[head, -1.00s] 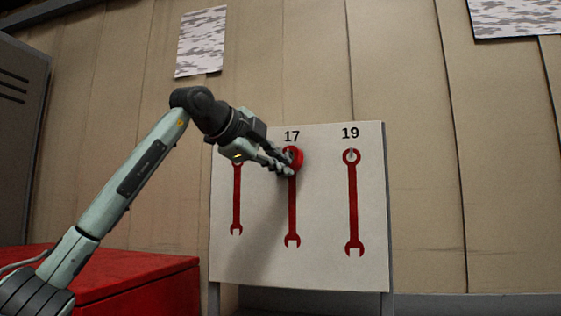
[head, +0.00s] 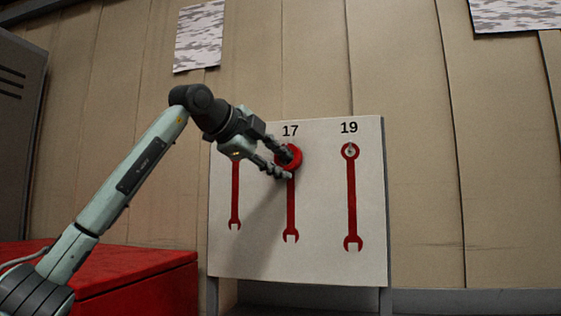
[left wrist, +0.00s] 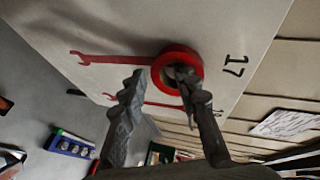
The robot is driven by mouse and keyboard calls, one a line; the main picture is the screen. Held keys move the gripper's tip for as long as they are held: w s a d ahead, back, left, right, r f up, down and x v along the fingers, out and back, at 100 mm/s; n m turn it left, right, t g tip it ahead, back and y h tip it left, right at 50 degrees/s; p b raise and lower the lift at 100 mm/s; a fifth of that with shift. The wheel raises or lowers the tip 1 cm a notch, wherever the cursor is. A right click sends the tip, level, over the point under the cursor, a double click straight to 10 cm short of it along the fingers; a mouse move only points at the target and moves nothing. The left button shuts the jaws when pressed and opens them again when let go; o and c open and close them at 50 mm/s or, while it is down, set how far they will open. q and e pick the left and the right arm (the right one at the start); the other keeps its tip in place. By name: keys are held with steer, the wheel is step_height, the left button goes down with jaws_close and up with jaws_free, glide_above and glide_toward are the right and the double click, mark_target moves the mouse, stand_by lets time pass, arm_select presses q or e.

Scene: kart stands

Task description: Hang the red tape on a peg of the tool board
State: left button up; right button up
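The red tape (head: 296,160), a ring, is at the tool board (head: 325,230), over the head of the red wrench outline under number 17. It also shows in the left wrist view (left wrist: 194,57). My left gripper (head: 281,165) is open in front of the board, its fingers spread apart. In the wrist view one finger of the gripper (left wrist: 160,82) overlaps the tape's hole; the other stands clear to the left. That finger hides the hole, so I cannot tell how the tape sits on the peg. My right gripper is not in view.
The outline under 19 (head: 351,200) has a bare peg (head: 350,150) at its head. The left outline (head: 235,196) is partly behind my gripper. A red cabinet (head: 150,290) stands at lower left, a grey locker (head: 18,140) at far left. The space right of the board is clear.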

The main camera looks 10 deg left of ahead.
arm_select(q)
steer(key=shift+r, duration=0.1)
steer(key=v, duration=1.2)
